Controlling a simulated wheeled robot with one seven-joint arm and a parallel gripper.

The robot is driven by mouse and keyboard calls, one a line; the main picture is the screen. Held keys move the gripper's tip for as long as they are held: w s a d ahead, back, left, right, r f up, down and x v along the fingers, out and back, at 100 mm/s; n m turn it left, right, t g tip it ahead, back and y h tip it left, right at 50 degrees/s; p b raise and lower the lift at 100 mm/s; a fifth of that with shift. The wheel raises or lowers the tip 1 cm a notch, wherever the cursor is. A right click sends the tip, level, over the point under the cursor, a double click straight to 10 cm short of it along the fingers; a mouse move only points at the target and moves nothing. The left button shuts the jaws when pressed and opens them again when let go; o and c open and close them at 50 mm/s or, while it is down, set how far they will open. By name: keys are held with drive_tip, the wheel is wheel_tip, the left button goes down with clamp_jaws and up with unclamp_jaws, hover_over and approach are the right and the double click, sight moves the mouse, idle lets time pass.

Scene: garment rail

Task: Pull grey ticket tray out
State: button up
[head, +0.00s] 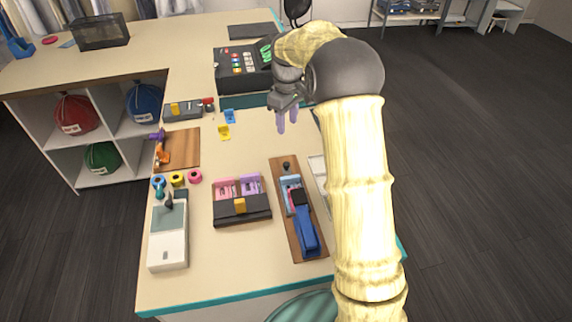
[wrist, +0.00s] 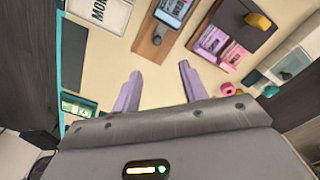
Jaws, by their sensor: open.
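The dark grey ticket tray (head: 258,212) sits on the counter, left of the wooden board. It holds pink tickets (head: 226,188) and purple tickets (head: 250,185), and a yellow block (head: 239,205) is on its near side. In the wrist view the tray (wrist: 228,20) is at the upper right, with its yellow block (wrist: 258,20). My gripper (head: 287,124) is open and empty, with purple fingers pointing down over the counter, well beyond the tray and to its right. In the wrist view my gripper (wrist: 159,76) has nothing between its spread fingers.
A wooden board (head: 284,172) with a blue tool (head: 304,232) lies right of the tray. A pale device (head: 168,248) and tape rolls (head: 178,180) are to the left. A dark keypad machine (head: 232,72) stands behind. The counter between the tray and my gripper is mostly clear.

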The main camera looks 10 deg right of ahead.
sight(286, 163)
drive_tip(key=shift+n, duration=0.3)
drive_tip(key=f+p, duration=0.1)
drive_tip(key=f, duration=0.5)
drive_tip(key=w+f+p, duration=0.1)
drive_tip(key=f, duration=0.5)
drive_tip(key=f+p, duration=0.1)
drive_tip(key=f, duration=0.4)
drive_tip(key=shift+w+d+f, duration=0.1)
drive_tip(key=shift+w+f, duration=0.15)
drive_tip(key=shift+f, duration=0.15)
clamp_jaws()
